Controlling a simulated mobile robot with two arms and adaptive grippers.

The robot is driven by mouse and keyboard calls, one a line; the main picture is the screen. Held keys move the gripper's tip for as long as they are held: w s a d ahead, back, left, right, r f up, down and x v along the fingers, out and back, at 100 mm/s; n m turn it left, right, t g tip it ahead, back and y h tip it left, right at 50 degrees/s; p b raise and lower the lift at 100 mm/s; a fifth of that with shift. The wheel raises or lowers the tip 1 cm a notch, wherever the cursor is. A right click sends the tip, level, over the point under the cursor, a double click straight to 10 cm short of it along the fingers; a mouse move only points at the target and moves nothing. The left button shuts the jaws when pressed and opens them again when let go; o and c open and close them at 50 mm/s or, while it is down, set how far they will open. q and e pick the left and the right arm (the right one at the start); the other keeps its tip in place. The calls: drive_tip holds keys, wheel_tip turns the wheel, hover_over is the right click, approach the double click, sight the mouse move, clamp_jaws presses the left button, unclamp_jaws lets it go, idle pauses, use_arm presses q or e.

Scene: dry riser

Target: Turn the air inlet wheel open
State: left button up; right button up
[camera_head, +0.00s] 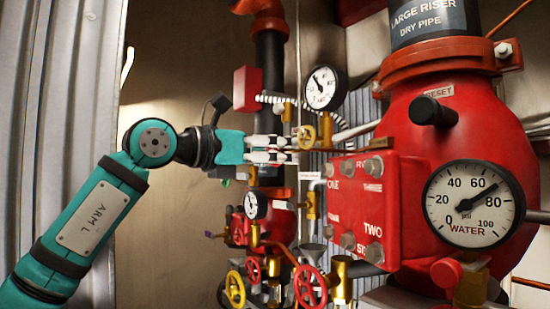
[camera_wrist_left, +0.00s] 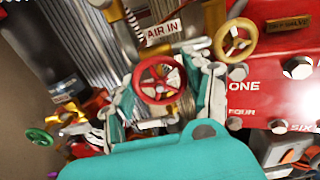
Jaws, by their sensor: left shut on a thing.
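My left gripper (camera_head: 272,149) reaches in from the left in the head view, its two white-tipped fingers pointing right at the riser piping. The gripper is shut on this wheel, with a finger at each side. In the head view I cannot make this wheel out behind the fingers. My right gripper is in neither view.
A yellow wheel (camera_head: 307,135) is close to the fingertips. A red plate (camera_head: 375,205) and the large red riser (camera_head: 455,120) with a water gauge (camera_head: 473,204) stand to the right. A red wheel (camera_head: 310,287) and other valves are below. A corrugated metal panel (camera_head: 75,110) is at left.

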use_arm(q)
drive_tip(key=n+b, duration=0.2)
drive_tip(key=n, duration=0.1)
drive_tip(key=shift+n, duration=0.3)
drive_tip(key=n+b, duration=0.2)
drive_tip(key=n, duration=0.2)
drive_tip(key=shift+a+r+n, duration=0.1)
drive_tip(key=shift+n, duration=0.2)
drive_tip(key=n+b, duration=0.2)
drive_tip(key=n, duration=0.2)
drive_tip(key=shift+n+b, duration=0.3)
drive_tip(key=shift+b, duration=0.05)
drive_tip(key=n+b, duration=0.1)
drive_tip(key=n, duration=0.2)
drive_tip(key=shift+n+b, duration=0.3)
drive_tip(key=n+b, duration=0.1)
drive_tip(key=n, duration=0.3)
drive_tip(key=shift+n+b, duration=0.3)
drive_tip(key=shift+b, duration=0.1)
drive_tip(key=n+b, duration=0.1)
drive_tip(key=n, duration=0.3)
drive_tip(key=shift+n, duration=0.3)
drive_tip(key=n+b, duration=0.1)
drive_tip(key=n, duration=0.3)
drive_tip(key=shift+b, duration=0.35)
drive_tip(key=shift+n+b, duration=0.3)
drive_tip(key=shift+n, duration=1.7)
